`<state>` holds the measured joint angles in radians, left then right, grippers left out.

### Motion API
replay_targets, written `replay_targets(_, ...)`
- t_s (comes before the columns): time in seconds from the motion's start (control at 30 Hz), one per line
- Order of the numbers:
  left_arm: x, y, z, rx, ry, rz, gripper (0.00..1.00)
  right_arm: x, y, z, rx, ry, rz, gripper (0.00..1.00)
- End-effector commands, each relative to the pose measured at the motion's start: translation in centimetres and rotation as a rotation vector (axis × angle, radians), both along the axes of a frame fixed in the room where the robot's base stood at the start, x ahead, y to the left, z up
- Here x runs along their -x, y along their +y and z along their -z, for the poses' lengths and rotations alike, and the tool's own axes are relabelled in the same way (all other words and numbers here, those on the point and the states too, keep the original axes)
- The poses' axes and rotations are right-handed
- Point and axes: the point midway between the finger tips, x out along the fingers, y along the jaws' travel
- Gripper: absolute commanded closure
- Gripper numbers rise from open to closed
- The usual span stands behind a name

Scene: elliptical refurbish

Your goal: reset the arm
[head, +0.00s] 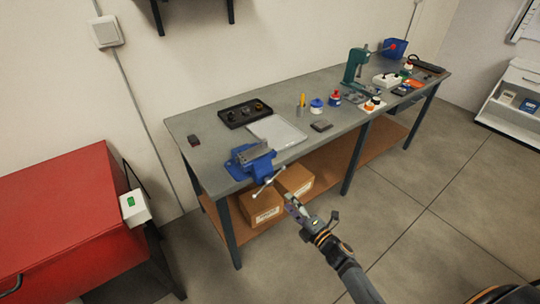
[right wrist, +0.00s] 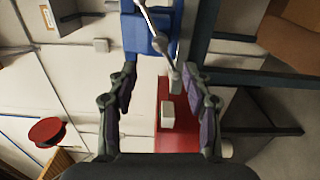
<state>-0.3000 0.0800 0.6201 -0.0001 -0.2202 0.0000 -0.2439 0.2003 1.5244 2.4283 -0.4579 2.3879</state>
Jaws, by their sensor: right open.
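My right gripper (head: 292,203) is in the lower middle of the head view, in front of the workbench (head: 219,149) and above the floor. It points toward the blue vise (head: 241,168) at the bench's front left edge. In the right wrist view my right gripper (right wrist: 160,95) shows its two fingers wide apart with nothing held between them. The vise (right wrist: 140,35) and its metal handle (right wrist: 155,30) show beyond the fingertips, apart from them as far as I can tell. My left gripper is in neither view.
A red cabinet (head: 60,210) with a white box (head: 135,207) stands left. Cardboard boxes (head: 258,208) sit on the bench's lower shelf. A black tray (head: 236,116), a green press (head: 354,68) and small bottles are on the bench. Floor (head: 430,200) at the right is clear.

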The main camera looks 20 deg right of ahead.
Motion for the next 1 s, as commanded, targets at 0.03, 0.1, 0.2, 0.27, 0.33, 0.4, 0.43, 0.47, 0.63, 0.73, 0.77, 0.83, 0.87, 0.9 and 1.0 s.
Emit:
replay_targets(0.03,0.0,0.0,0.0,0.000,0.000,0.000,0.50,0.0,0.0,0.0,0.000,0.000,0.000,0.50)
replay_targets(0.1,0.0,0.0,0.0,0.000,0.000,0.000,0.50,0.1,0.0,0.3,0.017,0.001,-0.001,0.50)
replay_targets(0.2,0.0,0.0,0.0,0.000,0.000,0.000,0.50,0.8,0.2,3.1,0.188,0.017,-0.018,0.50)
replay_targets(0.27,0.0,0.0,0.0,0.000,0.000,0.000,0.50,1.9,0.2,6.6,0.407,0.031,-0.054,0.50)
replay_targets(0.33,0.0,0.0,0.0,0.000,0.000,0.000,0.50,4.2,0.2,11.9,0.750,0.043,-0.145,0.50)
replay_targets(0.4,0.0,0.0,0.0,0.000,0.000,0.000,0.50,7.2,-0.2,17.5,1.121,0.035,-0.294,0.50)
replay_targets(0.43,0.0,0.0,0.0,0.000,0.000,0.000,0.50,8.7,-0.4,19.7,1.275,0.023,-0.374,0.50)
replay_targets(0.47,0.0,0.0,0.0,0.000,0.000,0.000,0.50,10.4,-0.7,21.9,1.426,0.003,-0.465,0.50)
replay_targets(0.63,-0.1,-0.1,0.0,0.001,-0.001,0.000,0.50,21.3,-2.9,32.4,2.162,-0.297,-1.165,0.50)
replay_targets(0.73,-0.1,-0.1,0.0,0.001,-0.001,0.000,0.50,28.5,-4.4,36.7,2.413,-0.708,-1.704,0.50)
replay_targets(0.77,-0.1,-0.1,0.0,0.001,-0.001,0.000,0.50,30.6,-4.8,37.7,-2.369,0.841,1.805,0.50)
replay_targets(0.83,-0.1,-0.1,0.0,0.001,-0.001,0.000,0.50,34.8,-5.6,39.3,-1.929,1.012,1.736,0.50)
replay_targets(0.87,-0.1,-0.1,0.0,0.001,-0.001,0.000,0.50,36.3,-5.9,39.8,-1.768,1.074,1.699,0.50)
replay_targets(0.9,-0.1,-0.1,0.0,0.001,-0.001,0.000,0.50,38.1,-6.2,40.3,-1.579,1.143,1.646,0.50)
replay_targets(1.0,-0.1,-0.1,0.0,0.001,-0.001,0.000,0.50,41.2,-6.6,41.0,-1.244,1.262,1.526,0.50)
